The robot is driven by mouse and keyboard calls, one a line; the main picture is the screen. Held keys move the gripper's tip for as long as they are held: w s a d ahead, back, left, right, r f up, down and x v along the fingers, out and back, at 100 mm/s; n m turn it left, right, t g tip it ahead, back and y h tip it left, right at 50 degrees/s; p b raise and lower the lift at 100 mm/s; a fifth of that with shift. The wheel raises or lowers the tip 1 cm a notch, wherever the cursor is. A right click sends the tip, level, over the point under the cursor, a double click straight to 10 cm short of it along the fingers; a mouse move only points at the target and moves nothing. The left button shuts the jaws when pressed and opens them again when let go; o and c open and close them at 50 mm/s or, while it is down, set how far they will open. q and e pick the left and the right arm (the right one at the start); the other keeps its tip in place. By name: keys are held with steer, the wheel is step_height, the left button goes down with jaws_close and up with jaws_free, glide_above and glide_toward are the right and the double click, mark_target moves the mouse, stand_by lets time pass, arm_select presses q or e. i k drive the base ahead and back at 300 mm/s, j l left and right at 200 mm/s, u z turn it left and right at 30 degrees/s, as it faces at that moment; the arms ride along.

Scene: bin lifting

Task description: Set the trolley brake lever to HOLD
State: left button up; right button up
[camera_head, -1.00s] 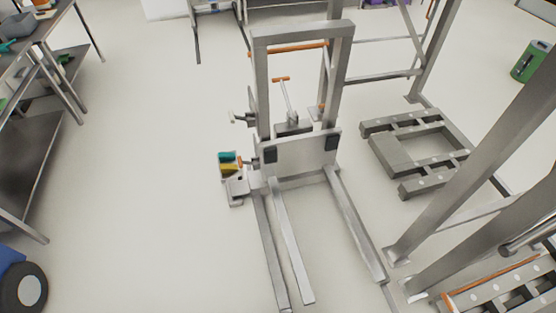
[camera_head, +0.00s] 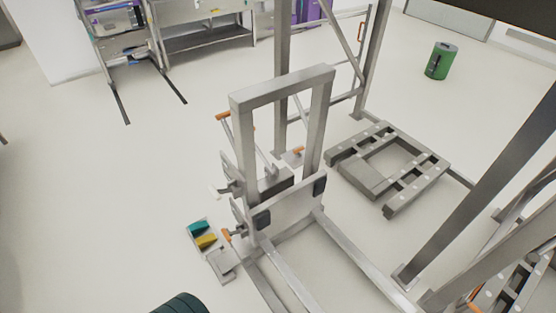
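The grey metal trolley (camera_head: 282,98) stands upright in the middle of the head view, with its legs running toward the bottom right. At its lower left side is a small lever with an orange end (camera_head: 227,235), which looks like the brake lever. Beside it is a plate with a teal block (camera_head: 199,228) and a yellow block (camera_head: 206,242). The orange end lies closer to the yellow block. Any lettering is too small to read. A second orange-tipped handle (camera_head: 223,116) rises behind the mast. Neither of my grippers is in view.
A low grey slatted frame (camera_head: 397,162) lies right of the trolley, among tall metal posts (camera_head: 480,190). A green bin (camera_head: 440,61) stands farther back. Shelving (camera_head: 205,40) is at the back. A dark, ribbed round object (camera_head: 181,303) shows at the bottom edge. The floor left of the trolley is clear.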

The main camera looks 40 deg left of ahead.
mark_target(227, 235)
steer(key=k+j+z, duration=0.1)
steer(key=j, duration=0.8)
steer(key=k+j+z, duration=0.15)
steer(key=j, duration=0.25)
steer(key=k+j+z, duration=0.1)
steer(key=j, duration=0.35)
steer(key=k+j+z, duration=0.1)
steer(key=j, duration=0.3)
steer(key=k+j, duration=0.2)
steer(key=j, duration=0.25)
steer(key=i+j+u, duration=0.2)
steer(key=i, duration=0.1)
